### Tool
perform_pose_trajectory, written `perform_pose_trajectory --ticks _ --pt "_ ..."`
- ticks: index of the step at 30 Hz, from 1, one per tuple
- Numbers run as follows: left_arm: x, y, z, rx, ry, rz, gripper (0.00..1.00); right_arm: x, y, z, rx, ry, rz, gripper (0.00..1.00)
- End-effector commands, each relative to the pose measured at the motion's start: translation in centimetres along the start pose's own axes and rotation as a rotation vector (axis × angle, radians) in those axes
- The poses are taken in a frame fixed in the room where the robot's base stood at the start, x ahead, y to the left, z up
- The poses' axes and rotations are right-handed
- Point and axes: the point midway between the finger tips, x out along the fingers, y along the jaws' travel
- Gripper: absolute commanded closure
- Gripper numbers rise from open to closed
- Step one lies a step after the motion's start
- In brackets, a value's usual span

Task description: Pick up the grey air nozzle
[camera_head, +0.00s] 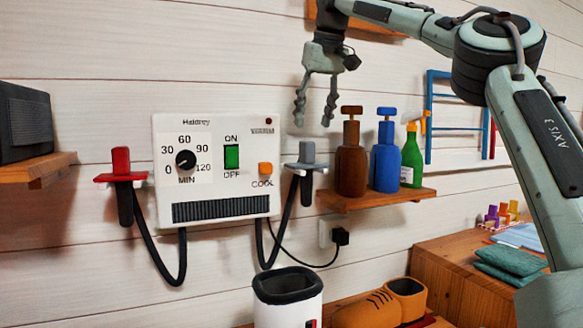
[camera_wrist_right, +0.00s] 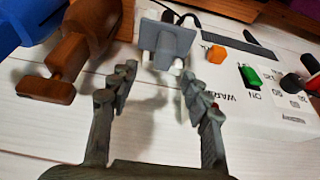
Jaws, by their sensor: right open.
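The grey air nozzle (camera_head: 306,153) sits in a grey holder at the right side of the white dryer box (camera_head: 216,140), with a black hose hanging from it. In the right wrist view the grey nozzle (camera_wrist_right: 165,42) is at the top centre, just beyond the fingertips. My right gripper (camera_head: 315,120) is open and empty, pointing down above and slightly right of the nozzle. Its fingers (camera_wrist_right: 156,92) are spread, with bare wall between them, and do not touch the nozzle. My left gripper is not in view.
A red nozzle (camera_head: 121,163) hangs at the box's left. Brown (camera_head: 351,160) and blue (camera_head: 384,160) bottles and a green spray bottle (camera_head: 411,160) stand on a shelf (camera_head: 372,198) close on the right.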

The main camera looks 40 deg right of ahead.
Motion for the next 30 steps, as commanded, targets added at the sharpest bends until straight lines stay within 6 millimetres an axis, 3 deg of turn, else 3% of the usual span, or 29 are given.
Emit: perform_pose_trajectory --ticks 10,18,26,30 --pt "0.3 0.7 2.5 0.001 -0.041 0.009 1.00 3.7 -0.3 0.2 -0.002 -0.004 0.001 0.52" --pt "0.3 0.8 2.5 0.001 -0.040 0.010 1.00 7.3 -0.6 0.3 0.001 -0.001 0.000 0.52" --pt "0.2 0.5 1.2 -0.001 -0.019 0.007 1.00 7.7 -0.6 0.3 0.001 0.000 0.000 0.52" --pt "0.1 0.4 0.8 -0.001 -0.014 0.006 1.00 7.7 -0.6 0.3 0.001 0.000 0.000 0.65"
